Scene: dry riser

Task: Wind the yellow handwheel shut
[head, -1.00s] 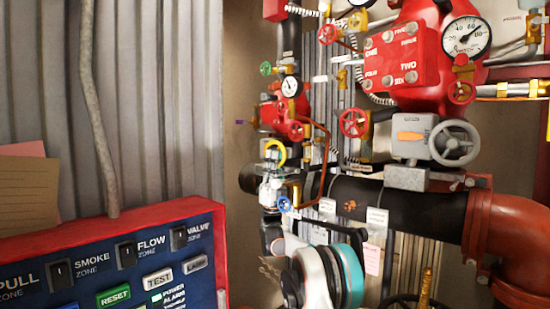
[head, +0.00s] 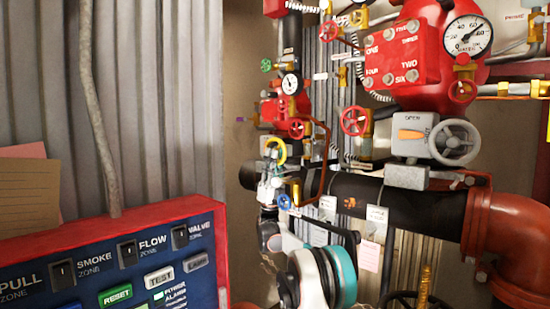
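The yellow handwheel (head: 281,146) is small and stands left of centre in the head view, above the left end of the black pipe. My gripper (head: 271,160) is at the wheel, reaching up from below, and overlaps its lower left part. Its grey fingers are small here, and I cannot tell whether they grip the rim or are open. My white and teal arm (head: 343,275) rises from the bottom of the view. Part of the wheel and its valve stem is hidden behind the gripper.
A small blue handwheel (head: 284,202) sits just below the yellow one. Red handwheels (head: 354,121) and a green one (head: 266,65) are close by. A black pipe (head: 350,196) runs right to a red elbow (head: 500,235). An alarm panel (head: 120,265) fills the lower left.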

